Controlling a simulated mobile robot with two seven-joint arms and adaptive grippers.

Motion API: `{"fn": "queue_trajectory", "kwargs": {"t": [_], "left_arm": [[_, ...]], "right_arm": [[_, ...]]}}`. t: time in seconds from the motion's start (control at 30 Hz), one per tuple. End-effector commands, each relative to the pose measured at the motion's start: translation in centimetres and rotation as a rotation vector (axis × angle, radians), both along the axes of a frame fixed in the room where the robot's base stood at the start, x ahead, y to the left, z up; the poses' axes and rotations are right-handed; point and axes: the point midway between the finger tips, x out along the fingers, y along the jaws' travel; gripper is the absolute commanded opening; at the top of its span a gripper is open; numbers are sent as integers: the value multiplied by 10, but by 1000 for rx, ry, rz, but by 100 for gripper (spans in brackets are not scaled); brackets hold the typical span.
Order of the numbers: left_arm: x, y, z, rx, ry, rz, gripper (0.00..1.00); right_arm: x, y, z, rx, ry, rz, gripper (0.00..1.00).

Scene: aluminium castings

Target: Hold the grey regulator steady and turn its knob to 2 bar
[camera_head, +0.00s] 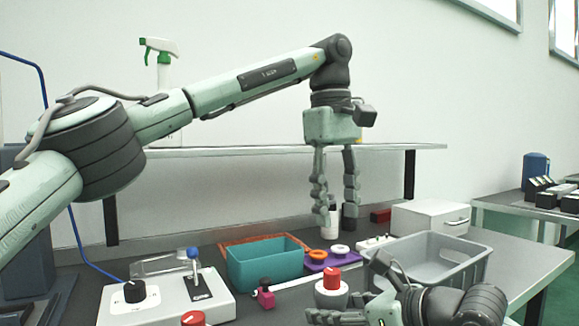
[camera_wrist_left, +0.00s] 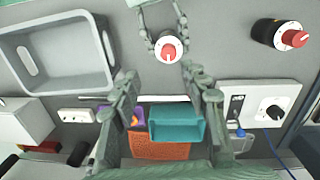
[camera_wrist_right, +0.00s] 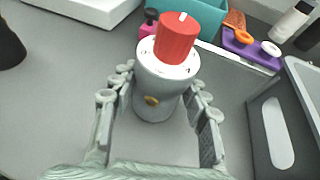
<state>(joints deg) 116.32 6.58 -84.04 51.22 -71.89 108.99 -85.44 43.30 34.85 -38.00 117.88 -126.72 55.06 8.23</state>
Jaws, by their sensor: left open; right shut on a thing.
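The grey regulator (camera_wrist_right: 160,92) stands upright on the bench, with a red knob (camera_wrist_right: 177,42) above a white dial ring. Its dial markings are too small to read; a white line shows on the knob. My right gripper (camera_wrist_right: 158,98) is shut on the regulator's body, one finger on each side. The regulator also shows in the head view (camera_head: 331,297) and, from above, in the left wrist view (camera_wrist_left: 168,48). My left gripper (camera_head: 336,213) is open and empty, pointing down, well above the bench and apart from the knob.
A teal bin (camera_head: 268,263) and purple tray (camera_head: 331,261) lie behind the regulator. A grey crate (camera_head: 462,275) stands to the right. A white control box (camera_head: 212,303) is at left. A second, black-bodied red-knobbed device (camera_wrist_left: 267,32) stands apart.

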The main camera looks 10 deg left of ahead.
Motion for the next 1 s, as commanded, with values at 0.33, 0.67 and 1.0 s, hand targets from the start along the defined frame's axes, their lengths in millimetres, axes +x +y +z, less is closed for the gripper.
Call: {"fn": "queue_trajectory", "kwargs": {"t": [0.33, 0.67, 1.0], "left_arm": [[29, 8, 53, -445, -92, 133, 45], [46, 32, 112, -745, -165, 240, 45], [53, 67, 165, -974, -225, 327, 45]], "right_arm": [[0, 0, -1, -1, 2, -1, 6], [0, 0, -1, -1, 2, -1, 6], [0, -1, -1, -1, 2, -1, 6]]}}
